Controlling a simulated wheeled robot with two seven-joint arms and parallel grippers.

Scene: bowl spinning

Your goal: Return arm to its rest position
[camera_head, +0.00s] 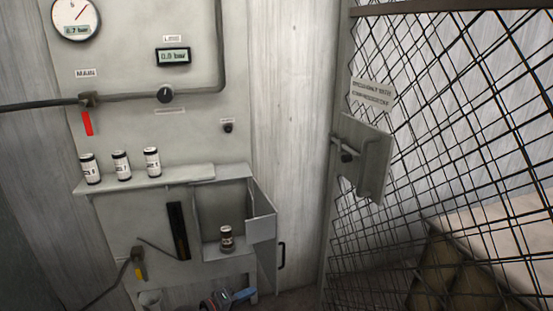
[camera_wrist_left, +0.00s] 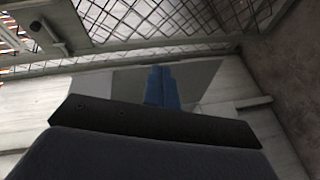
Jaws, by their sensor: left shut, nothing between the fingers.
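My left gripper (camera_head: 247,294) shows at the bottom of the head view, low in front of the wall unit, with its blue fingers pointing right. The left wrist view shows its two blue fingers (camera_wrist_left: 162,86) pressed together with nothing between them. Most of the left arm is out of view. My right gripper is not in view.
Several white canisters stand on the shelf (camera_head: 140,182) above. A cup (camera_head: 151,300) is at lower left. A wire mesh gate (camera_head: 450,130) fills the right.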

